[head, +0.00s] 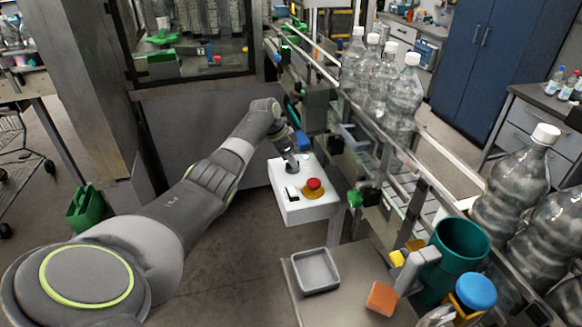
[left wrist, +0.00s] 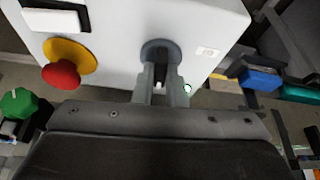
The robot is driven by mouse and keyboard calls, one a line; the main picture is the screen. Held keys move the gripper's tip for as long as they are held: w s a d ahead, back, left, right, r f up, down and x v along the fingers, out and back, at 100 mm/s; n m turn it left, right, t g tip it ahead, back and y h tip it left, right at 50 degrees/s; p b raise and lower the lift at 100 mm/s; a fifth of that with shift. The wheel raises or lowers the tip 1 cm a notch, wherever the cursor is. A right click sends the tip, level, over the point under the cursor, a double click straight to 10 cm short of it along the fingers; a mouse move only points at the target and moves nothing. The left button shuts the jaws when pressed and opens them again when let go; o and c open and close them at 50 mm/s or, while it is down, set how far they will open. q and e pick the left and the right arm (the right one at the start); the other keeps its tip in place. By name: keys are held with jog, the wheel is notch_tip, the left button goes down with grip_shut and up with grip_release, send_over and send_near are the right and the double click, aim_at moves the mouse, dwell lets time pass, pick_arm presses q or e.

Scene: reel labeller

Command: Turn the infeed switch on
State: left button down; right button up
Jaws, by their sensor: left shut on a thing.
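The infeed switch is a dark round knob (left wrist: 160,47) on a white control box (head: 307,211), set at the far end of the box's top in the head view. My left gripper (left wrist: 163,85) reaches it from above, with its fingers on either side of the knob's grip. It is shut on the knob. In the head view my left gripper (head: 291,162) hides most of the knob. A red emergency button (head: 314,184) on a yellow base and a white rocker switch (head: 292,193) are on the same box. My right gripper is not in view.
A conveyor with several clear bottles (head: 403,97) runs along the right of the box. A grey tray (head: 316,270), an orange block (head: 381,298) and a green cup (head: 457,255) stand on the table in front. A green knob (head: 354,198) sticks out beside the box.

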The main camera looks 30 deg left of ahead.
pick_arm(q)
jog(key=shift+m+b, duration=0.7)
jog(key=shift+b, duration=0.05)
jog(key=c, duration=1.5)
grip_release()
jog(key=shift+o, duration=0.2)
jog(key=shift+a, duration=0.1)
jog(key=b+v, duration=0.4)
jog(key=v, duration=1.3)
jog(key=shift+w+a+r, duration=0.25)
jog(key=shift+w, duration=0.05)
